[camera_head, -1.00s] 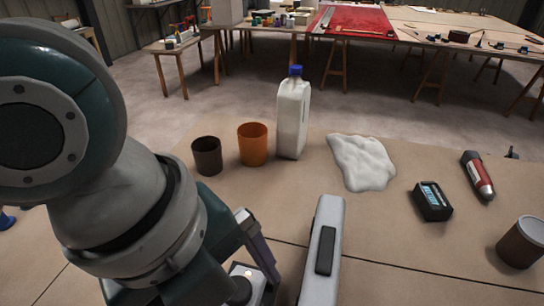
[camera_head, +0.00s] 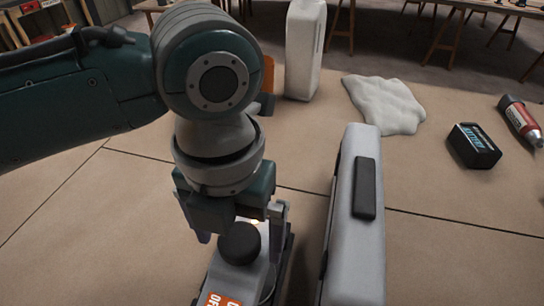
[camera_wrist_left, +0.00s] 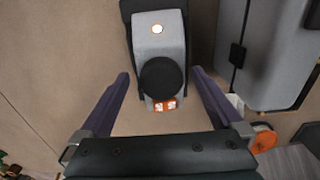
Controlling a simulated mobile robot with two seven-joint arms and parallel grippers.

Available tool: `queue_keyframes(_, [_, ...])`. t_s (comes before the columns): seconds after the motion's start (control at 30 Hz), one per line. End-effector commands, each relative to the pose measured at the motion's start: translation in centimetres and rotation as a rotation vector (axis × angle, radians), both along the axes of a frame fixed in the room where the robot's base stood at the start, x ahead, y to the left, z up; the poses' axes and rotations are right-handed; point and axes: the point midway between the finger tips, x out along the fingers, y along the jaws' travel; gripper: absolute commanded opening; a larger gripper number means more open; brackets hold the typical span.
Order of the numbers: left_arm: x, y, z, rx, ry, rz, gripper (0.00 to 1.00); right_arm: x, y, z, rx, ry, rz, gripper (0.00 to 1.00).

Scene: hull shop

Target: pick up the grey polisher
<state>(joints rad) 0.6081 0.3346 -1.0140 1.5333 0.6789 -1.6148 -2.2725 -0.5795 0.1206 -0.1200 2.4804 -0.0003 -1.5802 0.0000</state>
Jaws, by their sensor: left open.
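The grey polisher (camera_head: 262,268) lies on the brown bench top at the bottom of the head view, partly cut off by the frame edge. It has a black round knob and an orange label. My left gripper (camera_head: 241,228) is above it, pointing down, with its fingers apart. In the left wrist view the polisher (camera_wrist_left: 158,36) lies in the upper middle. The open left gripper (camera_wrist_left: 161,73) has one dark finger on each side of the knob, and a gap shows on both sides. Contact is not visible. My right gripper is not in view.
A long grey case (camera_head: 357,240) with a black handle stands close right of the polisher; it also shows in the wrist view (camera_wrist_left: 268,60). A white jug (camera_head: 303,52), white cloth (camera_head: 385,103), black battery (camera_head: 473,146) and red tool (camera_head: 522,120) are farther back. The bench left is clear.

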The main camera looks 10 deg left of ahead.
Motion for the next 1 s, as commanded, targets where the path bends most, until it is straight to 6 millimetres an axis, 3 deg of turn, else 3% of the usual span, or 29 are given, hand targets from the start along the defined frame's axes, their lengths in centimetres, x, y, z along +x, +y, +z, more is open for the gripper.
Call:
queue_keyframes(0.2, [-0.5,-0.1,-3.5,0.001,0.003,0.003,1.0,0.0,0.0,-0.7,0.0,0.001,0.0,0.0])
queue_keyframes(0.5, [-0.4,-0.1,-4.0,0.001,-0.001,0.002,1.0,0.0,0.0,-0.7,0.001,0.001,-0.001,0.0])
queue_keyframes(1.0, [-0.4,-0.1,-3.9,0.001,-0.001,0.003,0.45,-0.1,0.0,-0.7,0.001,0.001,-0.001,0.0])
